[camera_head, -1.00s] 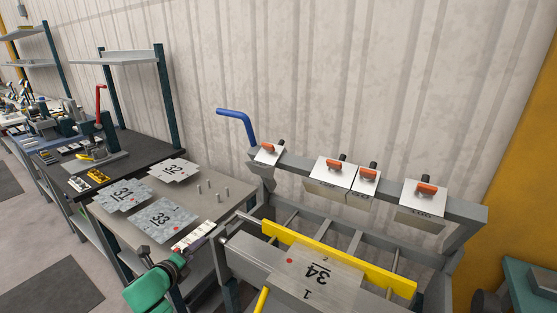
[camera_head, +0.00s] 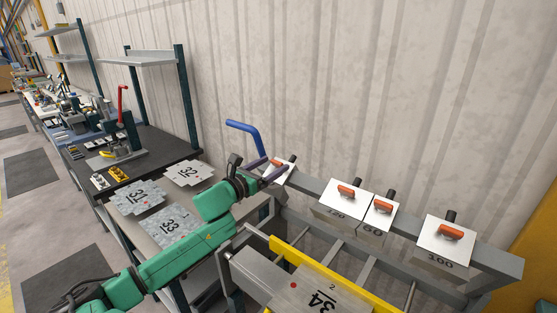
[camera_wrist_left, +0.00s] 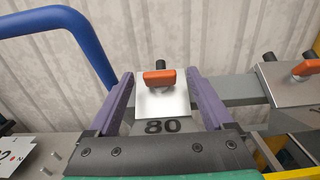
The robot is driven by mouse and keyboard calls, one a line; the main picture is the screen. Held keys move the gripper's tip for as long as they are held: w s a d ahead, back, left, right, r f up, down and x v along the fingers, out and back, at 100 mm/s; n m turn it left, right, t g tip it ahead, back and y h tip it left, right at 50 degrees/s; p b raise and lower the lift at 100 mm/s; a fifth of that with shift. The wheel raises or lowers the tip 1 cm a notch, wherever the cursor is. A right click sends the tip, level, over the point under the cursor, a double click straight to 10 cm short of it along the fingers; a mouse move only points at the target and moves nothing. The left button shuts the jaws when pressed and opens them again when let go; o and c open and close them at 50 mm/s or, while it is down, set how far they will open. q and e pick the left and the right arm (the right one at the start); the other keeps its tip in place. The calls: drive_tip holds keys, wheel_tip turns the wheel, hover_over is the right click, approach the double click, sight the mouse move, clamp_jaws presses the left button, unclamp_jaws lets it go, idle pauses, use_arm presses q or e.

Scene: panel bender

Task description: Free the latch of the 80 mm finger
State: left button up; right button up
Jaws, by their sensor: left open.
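The 80 mm finger (camera_wrist_left: 162,103) is a pale plate marked 80 on the grey upper beam, with an orange latch (camera_wrist_left: 159,78) on its face. In the head view the same finger (camera_head: 284,178) is the leftmost on the beam, partly hidden by my gripper. My left gripper (camera_wrist_left: 160,88) is open, its two purple fingers on either side of the finger plate and latch in the wrist view. The gripper also shows in the head view (camera_head: 268,170). I cannot tell whether the fingers touch anything. My right gripper is not in view.
Fingers marked 120 (camera_head: 342,197), 60 (camera_head: 378,213) and 100 (camera_head: 445,242) sit further right on the beam. A blue lever (camera_head: 246,133) rises beside the beam's left end. A yellow bar (camera_head: 320,272) and sheet 34 (camera_head: 312,293) lie below. Sheets 31, 32 and 33 lie on the side table.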

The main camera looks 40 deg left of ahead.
sight(276, 162)
use_arm(q)
drive_tip(key=shift+w+a+r, duration=0.1)
drive_tip(key=shift+w+r, duration=0.2)
drive_tip(key=shift+w, duration=0.35)
drive_tip(key=shift+w+p, duration=0.3)
drive_tip(key=shift+p, duration=0.05)
drive_tip(key=shift+w, duration=0.3)
drive_tip(key=shift+w+f, duration=0.2)
drive_tip(key=shift+w, duration=0.05)
clamp_jaws()
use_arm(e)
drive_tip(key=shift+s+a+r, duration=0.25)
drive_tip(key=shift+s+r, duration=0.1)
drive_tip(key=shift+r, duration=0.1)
